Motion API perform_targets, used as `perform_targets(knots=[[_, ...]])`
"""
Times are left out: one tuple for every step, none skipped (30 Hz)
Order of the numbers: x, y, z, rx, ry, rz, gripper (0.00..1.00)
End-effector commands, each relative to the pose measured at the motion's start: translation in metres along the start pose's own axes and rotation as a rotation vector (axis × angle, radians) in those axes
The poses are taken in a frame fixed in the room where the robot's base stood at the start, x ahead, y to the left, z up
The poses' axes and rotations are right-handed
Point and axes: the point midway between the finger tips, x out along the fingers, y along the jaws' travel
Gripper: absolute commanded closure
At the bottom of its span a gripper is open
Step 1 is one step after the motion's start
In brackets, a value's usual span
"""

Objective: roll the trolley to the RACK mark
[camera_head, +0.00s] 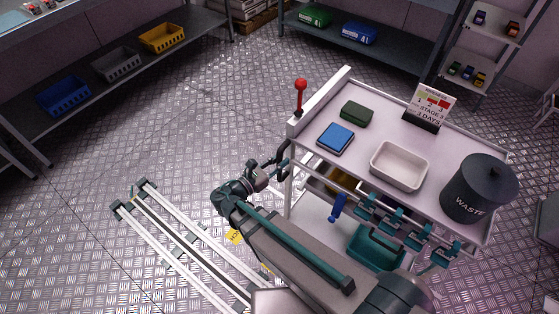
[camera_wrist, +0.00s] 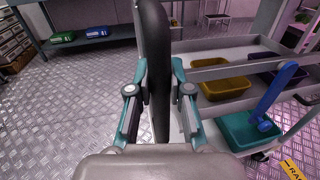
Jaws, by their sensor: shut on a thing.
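My gripper (camera_head: 279,161) is at the trolley's left end, shut on a dark upright handle (camera_wrist: 154,35). In the wrist view my gripper's fingers (camera_wrist: 158,78) press on the handle from both sides. A yellow floor mark (camera_wrist: 293,170) at the lower right of the wrist view reads "RAC", its end cut off. A yellow label (camera_head: 234,236) lies on the floor left of the trolley in the head view.
Floor rails (camera_head: 180,245) lie at lower left. A bench with bins (camera_head: 117,64) stands upper left; the floor between is clear.

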Motion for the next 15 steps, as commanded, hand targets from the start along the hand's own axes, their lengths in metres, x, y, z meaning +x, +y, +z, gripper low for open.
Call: perform_targets(knots=[[-0.0002,0.0006,0.0,0.0,0.0,0.002,1.0],[-0.0002,0.0006,0.0,0.0,0.0,0.002,1.0],[-0.0002,0.0006,0.0,0.0,0.0,0.002,1.0],[-0.0002,0.0006,0.0,0.0,0.0,0.002,1.0],[-0.0002,0.0007,0.0,0.0,0.0,0.002,1.0],[-0.0002,0.0007,0.0,0.0,0.0,0.002,1.0],[-0.0002,0.0008,0.0,0.0,0.0,0.002,1.0],[-0.0002,0.0008,0.0,0.0,-0.001,0.002,1.0],[-0.0003,0.0009,0.0,0.0,-0.001,0.003,1.0],[-0.0003,0.0009,0.0001,0.0,-0.001,0.003,1.0],[-0.0003,0.001,0.0001,0.0,-0.001,0.003,0.79],[-0.0003,0.0011,0.0001,0.0,-0.001,0.003,0.73],[-0.0003,0.0011,0.0001,0.0,-0.001,0.003,0.68],[-0.0003,0.0011,0.0001,0.0,-0.001,0.003,0.63],[-0.0003,0.0009,0.0002,0.0,-0.001,0.003,0.56]])
